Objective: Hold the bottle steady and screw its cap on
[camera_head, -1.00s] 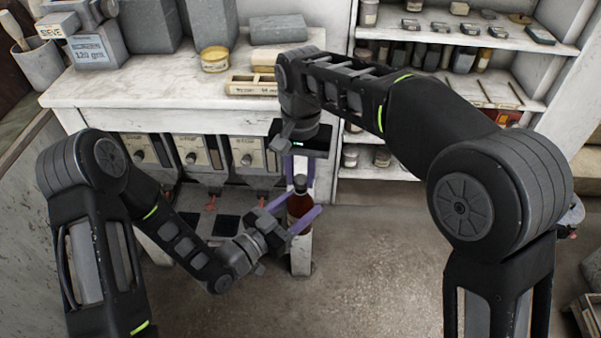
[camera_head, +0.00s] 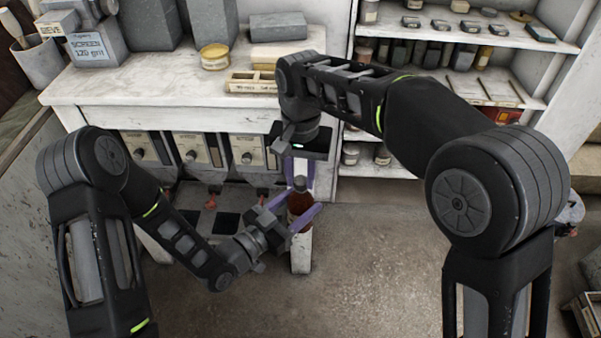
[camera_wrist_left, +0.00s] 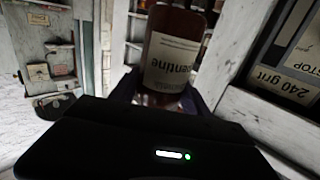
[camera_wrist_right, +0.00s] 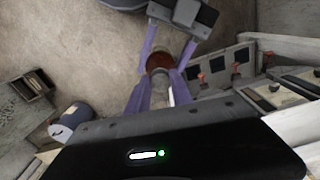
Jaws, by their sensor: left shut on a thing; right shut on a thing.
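A red-brown bottle (camera_head: 299,204) stands upright between the purple fingers of my left gripper (camera_head: 303,217). It also shows in the left wrist view (camera_wrist_left: 172,55), with a pale label partly reading "entine". My left gripper is shut on the bottle's body from the side. A dark cap (camera_head: 299,184) sits at the top of the bottle. My right gripper (camera_head: 299,178) points down from above, shut on the cap with one finger on each side. Whether the cap's thread is engaged cannot be told. In the right wrist view the bottle (camera_wrist_right: 158,62) lies below the right fingers.
A white workbench (camera_head: 150,90) with drawers stands behind and left of the bottle. A yellow tin (camera_head: 214,58) and grey blocks stand on it. White shelves (camera_head: 480,35) with jars rise at back right. The floor (camera_head: 390,265) at front right is clear.

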